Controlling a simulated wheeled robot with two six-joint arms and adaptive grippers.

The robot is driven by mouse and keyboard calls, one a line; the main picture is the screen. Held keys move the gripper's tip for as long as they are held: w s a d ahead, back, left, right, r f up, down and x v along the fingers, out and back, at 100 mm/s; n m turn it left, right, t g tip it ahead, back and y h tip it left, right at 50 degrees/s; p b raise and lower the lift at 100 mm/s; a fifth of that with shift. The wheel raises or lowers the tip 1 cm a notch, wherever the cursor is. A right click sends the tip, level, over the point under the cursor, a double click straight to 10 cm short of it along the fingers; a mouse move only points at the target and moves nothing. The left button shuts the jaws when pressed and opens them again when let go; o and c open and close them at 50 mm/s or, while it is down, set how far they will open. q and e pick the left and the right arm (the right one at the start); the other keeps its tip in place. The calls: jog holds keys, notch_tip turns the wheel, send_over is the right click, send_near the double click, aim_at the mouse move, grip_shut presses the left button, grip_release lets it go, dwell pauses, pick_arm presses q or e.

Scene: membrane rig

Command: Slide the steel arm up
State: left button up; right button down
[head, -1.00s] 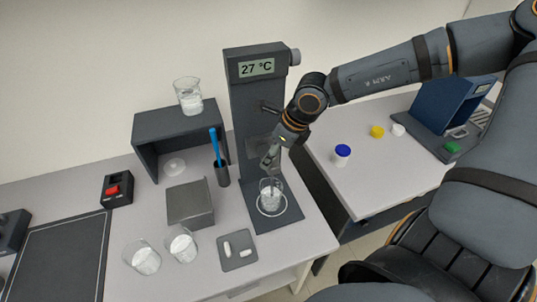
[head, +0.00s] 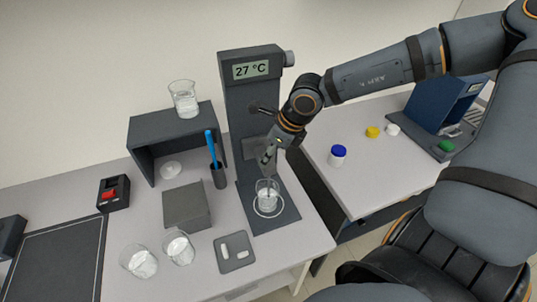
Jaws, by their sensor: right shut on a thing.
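The dark stand (head: 240,105) stands upright with a 27 °C display at its top. The steel arm (head: 254,148) shows as a grey piece on the stand's front, partly hidden behind my right gripper. My right gripper (head: 268,159) reaches in from the right and points down in front of the stand. Its fingers are shut at the steel arm; the exact contact is hidden. A glass beaker (head: 267,196) stands on the ringed base, below the fingers. My left gripper is not in view.
A dark shelf (head: 170,126) with a beaker (head: 184,98) on top stands to the left. Jars (head: 338,156) stand on the right table.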

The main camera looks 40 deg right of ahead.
notch_tip(320, 180, up, 17)
jog(key=p, duration=0.7)
jog(key=shift+w, duration=0.2)
jog(key=shift+d+r, duration=0.1)
jog(key=shift+r, duration=0.05)
jog(key=c, duration=1.2)
grip_release()
jog(key=shift+o, duration=1.1)
jog(key=shift+s, duration=0.2)
